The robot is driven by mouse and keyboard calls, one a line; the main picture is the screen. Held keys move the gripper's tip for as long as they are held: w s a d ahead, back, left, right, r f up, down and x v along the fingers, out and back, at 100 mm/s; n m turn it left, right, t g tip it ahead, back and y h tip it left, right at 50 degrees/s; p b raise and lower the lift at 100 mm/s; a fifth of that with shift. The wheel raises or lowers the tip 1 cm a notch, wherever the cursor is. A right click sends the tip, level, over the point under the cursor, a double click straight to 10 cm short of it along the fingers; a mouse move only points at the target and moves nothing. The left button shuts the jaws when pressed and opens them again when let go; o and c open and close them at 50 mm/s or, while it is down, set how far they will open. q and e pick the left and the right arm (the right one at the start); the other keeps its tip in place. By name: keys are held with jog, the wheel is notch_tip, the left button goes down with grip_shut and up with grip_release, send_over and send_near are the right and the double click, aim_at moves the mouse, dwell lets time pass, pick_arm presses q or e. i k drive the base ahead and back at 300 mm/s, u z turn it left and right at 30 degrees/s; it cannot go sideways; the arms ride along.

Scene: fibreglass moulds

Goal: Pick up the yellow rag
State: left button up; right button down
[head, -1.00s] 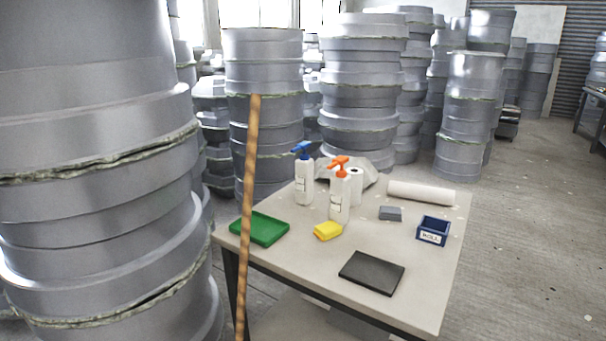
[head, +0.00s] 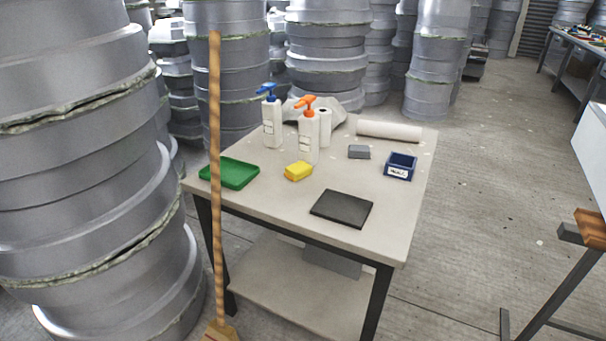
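The yellow rag (head: 298,171) is a small folded block lying on the table (head: 389,224), left of its middle. It lies just in front of the white bottle with the orange pump (head: 309,135) and to the right of the green tray (head: 232,172). Nothing covers its top or front. Neither of my grippers shows in the head view.
A black flat slab (head: 341,209) lies at the table's front. A blue bin (head: 400,167), a grey block (head: 359,152), a white roll (head: 389,131) and a blue-pump bottle (head: 271,122) stand around. A broom (head: 216,190) stands upright at the table's left front. Stacked moulds (head: 85,170) crowd the left.

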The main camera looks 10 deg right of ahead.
aim_at(297, 172)
jog(key=u, duration=1.45)
jog(key=i, duration=0.6)
jog(key=z, duration=0.4)
